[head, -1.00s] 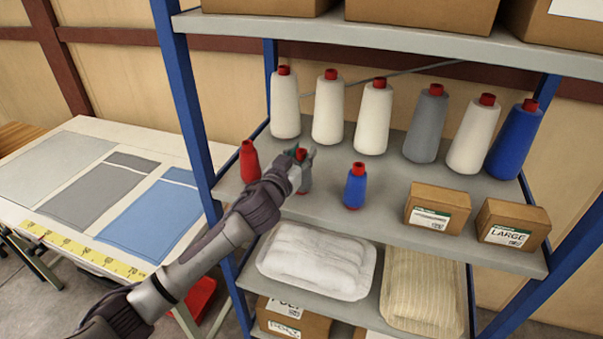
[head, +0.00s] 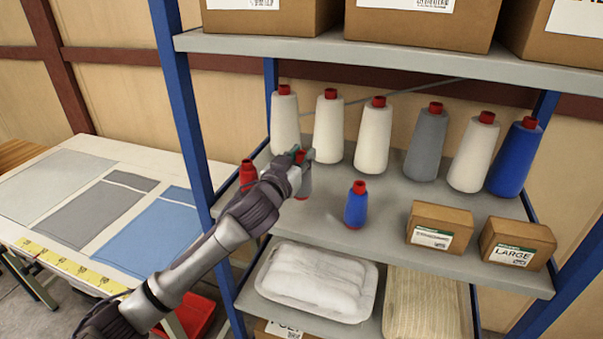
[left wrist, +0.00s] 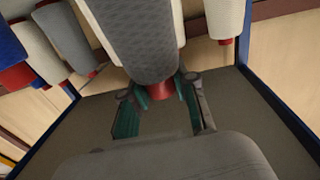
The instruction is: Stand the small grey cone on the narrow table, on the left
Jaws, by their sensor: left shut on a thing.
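The small grey cone (head: 305,184), with a red tip, is at the left of the middle shelf, partly hidden by my left gripper (head: 301,160). The gripper is shut on it near its red top. In the left wrist view the cone (left wrist: 142,42) shows large and inverted, with its red tip between the two fingers (left wrist: 166,92). It looks slightly raised off the shelf; its base is hard to see. A white table (head: 125,152) with fabric panels stands at the left; I cannot tell whether it is the narrow table. My right gripper is not in view.
A small red cone (head: 247,172) stands close left of the gripper, near the blue shelf post (head: 190,120). A small blue cone (head: 356,206) stands to the right. Several tall cones line the back. Cartons (head: 440,224) stand at the right, and a shelf board (head: 340,48) hangs above.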

